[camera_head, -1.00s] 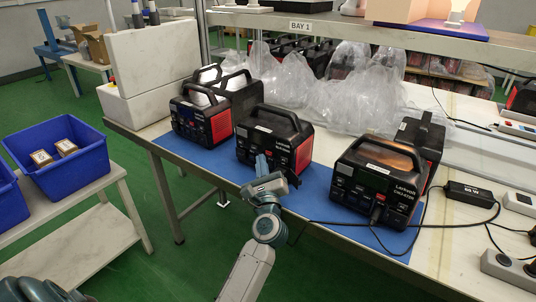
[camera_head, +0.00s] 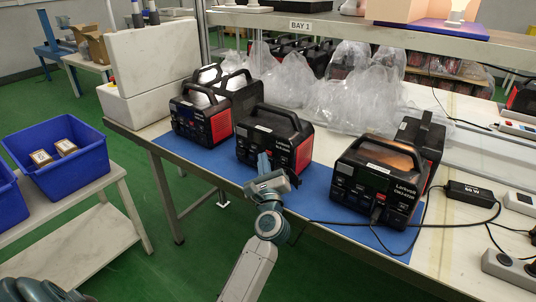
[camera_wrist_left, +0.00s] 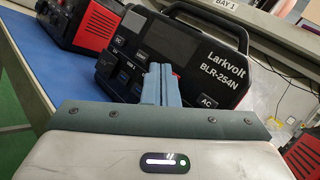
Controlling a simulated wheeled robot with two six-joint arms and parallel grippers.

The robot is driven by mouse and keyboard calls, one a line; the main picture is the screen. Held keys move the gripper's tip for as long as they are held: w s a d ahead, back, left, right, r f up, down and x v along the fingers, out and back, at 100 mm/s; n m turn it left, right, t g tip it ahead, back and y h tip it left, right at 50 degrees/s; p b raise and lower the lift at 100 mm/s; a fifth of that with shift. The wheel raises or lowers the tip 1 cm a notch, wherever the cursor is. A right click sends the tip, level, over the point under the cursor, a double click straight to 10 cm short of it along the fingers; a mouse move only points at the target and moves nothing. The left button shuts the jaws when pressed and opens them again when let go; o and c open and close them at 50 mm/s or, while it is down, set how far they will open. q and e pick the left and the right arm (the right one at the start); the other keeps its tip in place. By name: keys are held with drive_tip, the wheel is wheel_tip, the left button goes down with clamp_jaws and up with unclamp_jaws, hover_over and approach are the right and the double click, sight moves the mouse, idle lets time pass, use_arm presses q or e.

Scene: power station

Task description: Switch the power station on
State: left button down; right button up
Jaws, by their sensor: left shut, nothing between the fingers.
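A black and red power station (camera_head: 275,138) with a top handle stands upright in the middle of the blue mat. In the left wrist view its front panel (camera_wrist_left: 205,45) reads "Larkvolt BLR-254N", with a dark screen and labelled buttons such as DC and AC. My left gripper (camera_head: 263,162) is shut and empty, right in front of this panel. Its blue fingertips (camera_wrist_left: 163,70) overlap the panel's lower middle and hide part of it. A bit of red shows beside the tips. I cannot tell whether they touch the panel. My right gripper is not in view.
Similar power stations stand left (camera_head: 198,122) and right (camera_head: 375,185) on the blue mat (camera_head: 320,178). A cable runs from the right one to a black adapter (camera_head: 470,194). Clear plastic bags (camera_head: 320,95) lie behind. A blue crate (camera_head: 55,165) stands on a side table.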

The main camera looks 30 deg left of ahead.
use_arm(q)
drive_tip(key=shift+w, duration=0.35)
idle(0.5)
drive_tip(key=shift+s, duration=0.85)
drive_tip(key=s, duration=0.6)
drive_tip(key=shift+a+p, duration=0.35)
drive_tip(key=shift+p, duration=0.1)
idle(0.3)
